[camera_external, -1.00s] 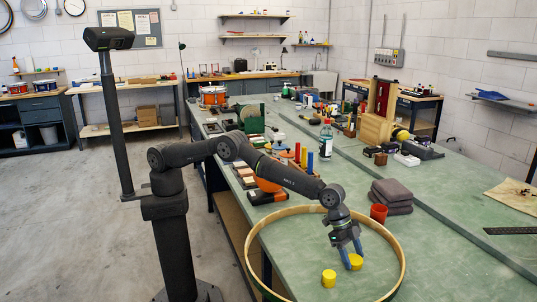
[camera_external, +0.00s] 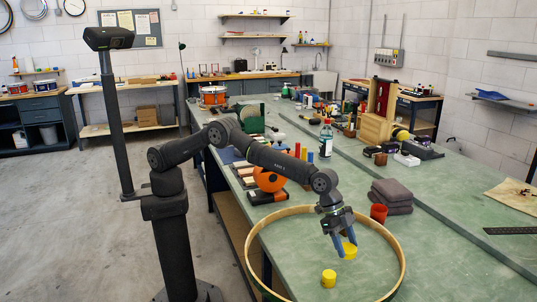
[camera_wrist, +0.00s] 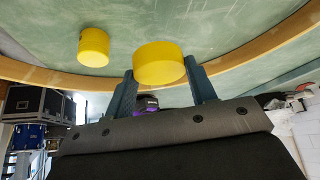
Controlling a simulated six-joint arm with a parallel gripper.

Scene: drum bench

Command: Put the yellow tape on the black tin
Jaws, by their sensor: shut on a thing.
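A yellow roll, which looks like the yellow tape (camera_external: 349,251), is between the fingers of my gripper (camera_external: 346,245). In the wrist view my gripper (camera_wrist: 162,82) is shut on this yellow tape (camera_wrist: 158,66), one finger on each side. A second short yellow cylinder (camera_external: 328,279) stands on the bench to the left and nearer the camera, apart from my gripper; it also shows in the wrist view (camera_wrist: 93,47). I cannot make out for sure which dark thing is the black tin.
A large wooden hoop (camera_external: 402,262) lies on the green bench around both yellow pieces. A red cup (camera_external: 378,213) and folded grey cloths (camera_external: 392,196) are behind it on the right. An orange tape dispenser (camera_external: 269,181) is at the left.

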